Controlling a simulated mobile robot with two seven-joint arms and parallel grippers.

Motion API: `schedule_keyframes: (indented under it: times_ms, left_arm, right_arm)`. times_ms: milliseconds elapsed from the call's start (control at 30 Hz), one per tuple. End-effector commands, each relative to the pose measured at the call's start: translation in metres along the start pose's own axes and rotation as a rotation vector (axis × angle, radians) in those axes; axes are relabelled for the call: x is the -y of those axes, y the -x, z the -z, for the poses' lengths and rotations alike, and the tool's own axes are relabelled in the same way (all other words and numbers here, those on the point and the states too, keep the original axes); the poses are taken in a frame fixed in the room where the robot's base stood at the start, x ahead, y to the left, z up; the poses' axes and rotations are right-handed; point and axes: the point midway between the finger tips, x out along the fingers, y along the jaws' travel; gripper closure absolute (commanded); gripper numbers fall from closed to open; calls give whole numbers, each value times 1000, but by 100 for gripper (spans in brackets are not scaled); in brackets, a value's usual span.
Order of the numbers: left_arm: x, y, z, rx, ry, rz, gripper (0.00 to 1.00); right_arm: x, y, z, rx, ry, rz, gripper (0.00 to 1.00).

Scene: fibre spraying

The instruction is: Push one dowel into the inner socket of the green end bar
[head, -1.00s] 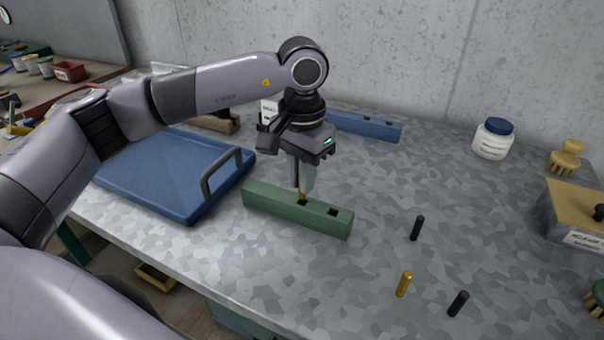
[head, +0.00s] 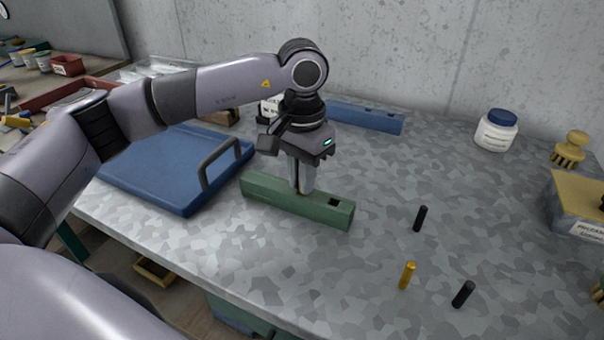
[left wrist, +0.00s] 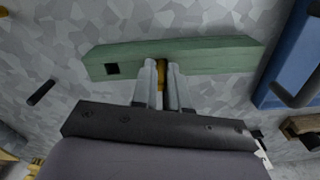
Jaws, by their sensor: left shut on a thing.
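The green end bar (head: 275,195) lies on the table below my left gripper (head: 300,190). One square open socket shows near its right end in the head view; the same socket is at the left in the left wrist view (left wrist: 112,68). My left gripper is shut on a yellow dowel (left wrist: 162,74), its fingertips down at the bar's top, over the other socket position. The dowel's lower end is hidden, so how deep it sits cannot be told. My right gripper is out of view.
A blue tray (head: 160,180) with a handle is at the left. A blue bar (head: 365,120) and a white jar (head: 496,130) are at the back.

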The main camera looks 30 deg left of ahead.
Motion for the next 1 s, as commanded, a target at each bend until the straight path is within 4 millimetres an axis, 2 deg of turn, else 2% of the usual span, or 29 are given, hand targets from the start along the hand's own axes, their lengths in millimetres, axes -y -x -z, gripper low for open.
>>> schedule_keyframes:
  times_ms: [333,367,400,433,733,1000]
  left_arm:
    - [0,-10,0,0,0,0,100]
    - [0,-9,0,-1,0,0,77]
    - [0,-8,0,0,0,0,64]
    - [0,-9,0,0,0,0,57]
    - [1,-10,0,3,1,2,57]
    - [0,34,0,-4,0,0,57]
  right_arm:
    - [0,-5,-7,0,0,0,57]
    - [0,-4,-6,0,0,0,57]
    - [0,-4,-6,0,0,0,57]
    - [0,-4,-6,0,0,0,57]
    - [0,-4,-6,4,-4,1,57]
    - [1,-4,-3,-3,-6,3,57]
